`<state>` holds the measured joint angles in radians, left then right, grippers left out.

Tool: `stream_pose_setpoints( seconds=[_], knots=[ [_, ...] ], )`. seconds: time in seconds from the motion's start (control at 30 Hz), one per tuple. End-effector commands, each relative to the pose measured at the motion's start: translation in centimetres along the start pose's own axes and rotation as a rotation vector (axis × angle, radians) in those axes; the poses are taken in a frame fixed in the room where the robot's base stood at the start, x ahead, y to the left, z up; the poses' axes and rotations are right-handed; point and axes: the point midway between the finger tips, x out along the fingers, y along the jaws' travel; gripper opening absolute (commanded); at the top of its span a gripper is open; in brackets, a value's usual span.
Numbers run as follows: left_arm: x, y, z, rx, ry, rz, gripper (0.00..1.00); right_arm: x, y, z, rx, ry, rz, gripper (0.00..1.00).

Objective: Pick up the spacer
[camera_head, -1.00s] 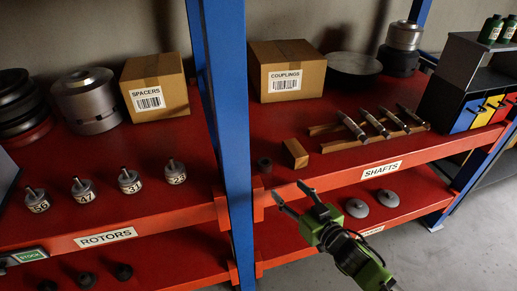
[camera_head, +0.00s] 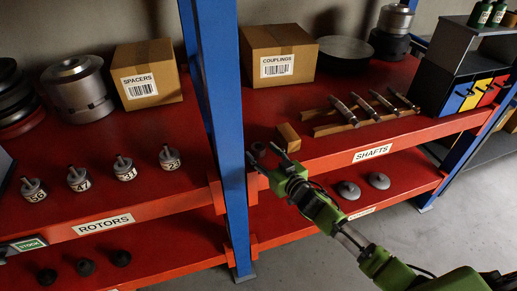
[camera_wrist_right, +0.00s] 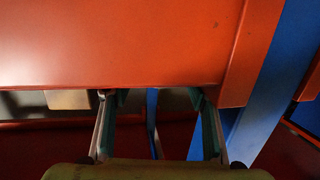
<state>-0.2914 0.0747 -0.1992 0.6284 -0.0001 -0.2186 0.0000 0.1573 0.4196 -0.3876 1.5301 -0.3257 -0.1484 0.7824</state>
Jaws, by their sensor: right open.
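My left gripper is not in view.
The blue post (camera_head: 222,140) rises close left. Shafts (camera_head: 374,105) lie on wooden rails farther right. Boxes labelled SPACERS (camera_head: 147,75) and COUPLINGS (camera_head: 279,55) stand behind. Numbered rotors (camera_head: 124,168) stand left.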

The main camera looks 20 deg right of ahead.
Motion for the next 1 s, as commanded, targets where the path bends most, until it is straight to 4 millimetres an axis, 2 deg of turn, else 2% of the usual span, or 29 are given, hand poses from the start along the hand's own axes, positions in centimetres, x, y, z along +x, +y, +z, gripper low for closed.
stream_pose_setpoints(
  seconds=[0.2,0.53,0.57,0.73,1.0],
  knots=[
    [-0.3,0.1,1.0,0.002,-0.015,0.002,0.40,2.5,0.0,-0.1,0.001,0.001,0.000,0.52],
    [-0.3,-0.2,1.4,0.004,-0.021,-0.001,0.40,3.0,0.0,0.0,0.000,0.000,-0.001,0.52],
    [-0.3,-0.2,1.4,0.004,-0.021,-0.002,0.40,3.0,0.0,0.0,0.000,0.000,-0.001,0.47],
    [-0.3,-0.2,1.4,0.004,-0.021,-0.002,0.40,3.0,0.0,0.0,0.000,0.000,0.000,0.03],
    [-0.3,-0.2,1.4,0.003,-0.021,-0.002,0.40,3.0,0.0,-0.2,0.000,0.003,-0.001,0.02]
  ],
)
